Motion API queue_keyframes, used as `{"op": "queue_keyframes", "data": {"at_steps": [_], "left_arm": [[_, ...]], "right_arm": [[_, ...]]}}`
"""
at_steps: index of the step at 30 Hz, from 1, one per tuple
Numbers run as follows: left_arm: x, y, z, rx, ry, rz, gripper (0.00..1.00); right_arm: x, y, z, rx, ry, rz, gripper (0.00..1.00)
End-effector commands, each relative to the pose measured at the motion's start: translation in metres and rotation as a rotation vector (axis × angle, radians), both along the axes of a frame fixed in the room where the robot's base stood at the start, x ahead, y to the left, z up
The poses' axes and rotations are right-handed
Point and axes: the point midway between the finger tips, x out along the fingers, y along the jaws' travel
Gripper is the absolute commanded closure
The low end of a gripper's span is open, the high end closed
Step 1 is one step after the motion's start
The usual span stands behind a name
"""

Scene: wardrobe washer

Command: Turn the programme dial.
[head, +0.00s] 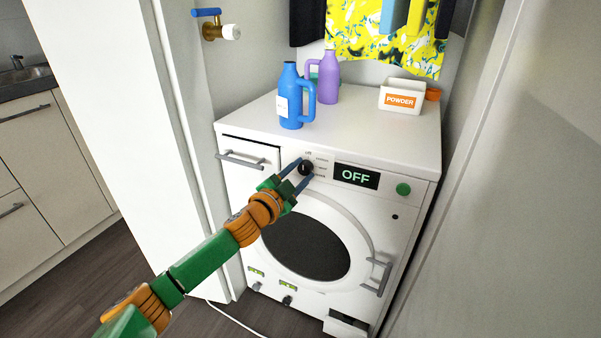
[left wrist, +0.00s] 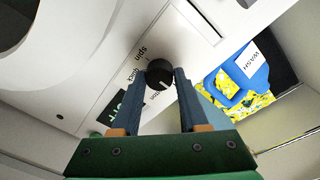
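The programme dial (head: 306,167) is a round black knob on the white washer's front panel, left of a display (head: 356,176) reading OFF in green. My left gripper (head: 305,168) is at the dial, one blue finger on each side. In the left wrist view, the dial (left wrist: 159,73) sits between the two fingertips (left wrist: 160,70), with little or no gap; whether they touch it I cannot tell. A pale pointer mark shows on the knob. Labels including "spin" and "quick" surround it; one is partly hidden. My right gripper is not in view.
A blue bottle (head: 290,100), a purple bottle (head: 328,85) and a white POWDER box (head: 401,97) stand on the washer top. A green button (head: 403,189) is right of the display. The detergent drawer handle (head: 240,160) is left of the dial. Walls stand close on both sides.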

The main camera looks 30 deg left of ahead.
Motion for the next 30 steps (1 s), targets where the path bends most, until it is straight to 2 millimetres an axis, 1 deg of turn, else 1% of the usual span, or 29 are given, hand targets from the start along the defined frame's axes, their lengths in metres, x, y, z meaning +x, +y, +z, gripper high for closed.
{"op": "queue_keyframes", "data": {"at_steps": [1, 2, 3, 8, 14, 23, 30], "left_arm": [[0.000, 0.000, 0.000, 0.000, 0.001, -0.001, 0.86], [0.000, 0.000, 0.000, 0.000, 0.001, -0.001, 0.94], [0.000, 0.000, 0.000, 0.000, 0.001, -0.001, 1.00], [0.000, 0.000, 0.000, 0.005, 0.001, -0.001, 1.00], [0.000, 0.000, 0.002, 0.062, 0.005, -0.001, 1.00], [0.000, -0.001, 0.004, 0.285, 0.018, -0.001, 1.00], [0.000, -0.001, 0.003, 0.486, 0.031, -0.001, 1.00]], "right_arm": [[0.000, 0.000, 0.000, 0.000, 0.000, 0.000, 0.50], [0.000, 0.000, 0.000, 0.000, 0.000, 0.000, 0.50], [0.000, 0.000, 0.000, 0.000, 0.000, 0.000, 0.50], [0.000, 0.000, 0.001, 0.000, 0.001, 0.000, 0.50], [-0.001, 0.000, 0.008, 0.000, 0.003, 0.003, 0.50], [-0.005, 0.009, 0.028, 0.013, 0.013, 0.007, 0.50], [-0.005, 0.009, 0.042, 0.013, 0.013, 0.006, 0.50]]}}
